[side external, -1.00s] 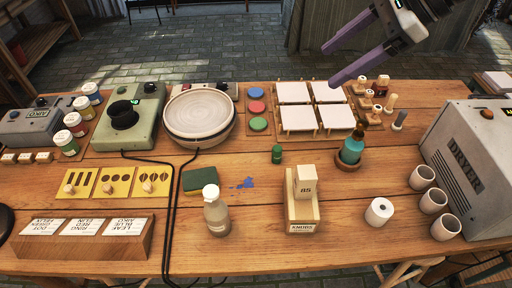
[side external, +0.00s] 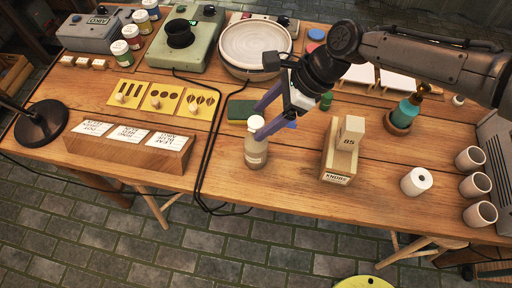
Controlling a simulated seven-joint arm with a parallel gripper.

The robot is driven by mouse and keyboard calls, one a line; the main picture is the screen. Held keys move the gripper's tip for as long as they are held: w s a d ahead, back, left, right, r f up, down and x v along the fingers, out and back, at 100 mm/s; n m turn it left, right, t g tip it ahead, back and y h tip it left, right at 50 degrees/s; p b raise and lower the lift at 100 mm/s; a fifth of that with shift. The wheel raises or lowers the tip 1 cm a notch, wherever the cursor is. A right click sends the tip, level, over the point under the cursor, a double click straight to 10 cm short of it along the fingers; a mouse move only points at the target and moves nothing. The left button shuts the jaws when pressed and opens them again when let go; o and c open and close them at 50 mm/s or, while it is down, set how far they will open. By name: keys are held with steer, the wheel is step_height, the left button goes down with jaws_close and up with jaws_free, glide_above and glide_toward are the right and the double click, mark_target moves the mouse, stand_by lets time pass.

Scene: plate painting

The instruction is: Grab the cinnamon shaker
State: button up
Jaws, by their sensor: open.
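The likely cinnamon shaker is a pale bottle (side external: 255,154) with a whitish cap, standing upright near the front of the table. I cannot read any label on it. My gripper (side external: 255,124) has two purple fingers, open, reaching down-left to the bottle's top. In the picture one fingertip is above the cap and the other crosses just below it. I cannot tell whether they touch the bottle. Nothing is held.
A green sponge (side external: 240,109) lies behind the bottle. A black cable (side external: 207,140) runs to its left. A card holder (side external: 130,146) is at left.

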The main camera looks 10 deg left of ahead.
mark_target(248, 135)
steer(key=shift+s+x, duration=0.2)
steer(key=shift+x, duration=3.1)
steer(key=shift+d, duration=0.15)
jaws_close()
steer(key=shift+r, duration=0.15)
